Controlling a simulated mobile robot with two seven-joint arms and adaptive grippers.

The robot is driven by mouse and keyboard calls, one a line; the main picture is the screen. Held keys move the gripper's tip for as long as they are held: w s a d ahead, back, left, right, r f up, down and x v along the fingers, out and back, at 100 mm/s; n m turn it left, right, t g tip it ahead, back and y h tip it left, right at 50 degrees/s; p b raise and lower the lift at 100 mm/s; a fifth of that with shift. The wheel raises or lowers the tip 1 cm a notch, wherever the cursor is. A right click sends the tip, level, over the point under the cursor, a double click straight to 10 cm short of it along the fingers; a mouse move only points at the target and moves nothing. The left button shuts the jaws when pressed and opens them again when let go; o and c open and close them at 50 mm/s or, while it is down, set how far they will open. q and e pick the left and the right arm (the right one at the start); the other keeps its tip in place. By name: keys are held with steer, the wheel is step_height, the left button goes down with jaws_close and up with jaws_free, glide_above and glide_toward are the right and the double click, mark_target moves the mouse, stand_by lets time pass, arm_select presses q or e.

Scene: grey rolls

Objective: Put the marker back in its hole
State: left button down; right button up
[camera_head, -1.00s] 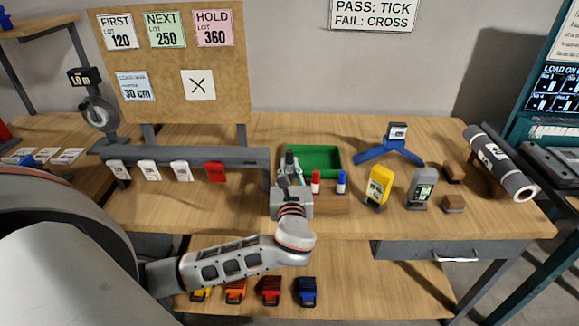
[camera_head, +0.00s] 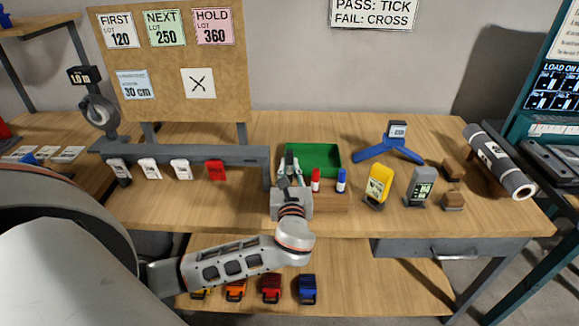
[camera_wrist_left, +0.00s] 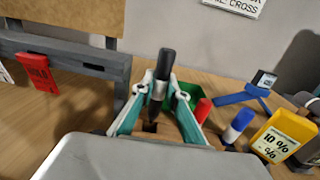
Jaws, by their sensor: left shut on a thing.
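The black marker (camera_wrist_left: 162,75) stands roughly upright between the fingertips of my left gripper (camera_wrist_left: 158,88) in the left wrist view. My left gripper (camera_head: 291,171) is shut on it at the left end of the wooden marker block (camera_head: 330,204). A red marker (camera_head: 315,180) and a blue marker (camera_head: 341,181) stand in the block to the right. My right gripper is out of view.
A green tray (camera_head: 325,153) lies behind the block. A yellow device (camera_head: 377,184) and a grey device (camera_head: 419,187) stand to its right. A grey rail (camera_head: 215,153) with hanging tags is at left. The bench front beside the block is clear.

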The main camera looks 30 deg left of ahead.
arm_select(q)
steer(key=shift+f+b, duration=1.15)
steer(key=shift+f, duration=1.8)
steer(key=c, duration=1.9)
jaws_free()
steer(key=v, duration=1.2)
steer(key=shift+r, duration=0.1)
steer(key=s+a+f+n+g+h, duration=0.3)
steer(key=s+f+n+g, duration=0.15)
steer(key=s+n, duration=0.5)
steer(key=s+a+f+n+g+h, duration=0.3)
steer(key=s+f+n, duration=0.35)
steer(key=n, duration=0.55)
steer(key=d+f+n+t+h, duration=0.1)
steer(key=d+f+h, duration=0.1)
steer(key=d+f, duration=0.2)
steer(key=d+f+n+t+h, duration=0.1)
steer(key=d+f+h, duration=0.1)
steer(key=d+f, duration=0.2)
steer(key=w+d+f+n+t+h, duration=0.1)
steer(key=d+f+h, duration=0.2)
steer(key=d+f, duration=0.2)
steer(key=shift+w+d+t, duration=0.1)
steer(key=shift+d+t, duration=0.15)
steer(key=shift+d, duration=1.4)
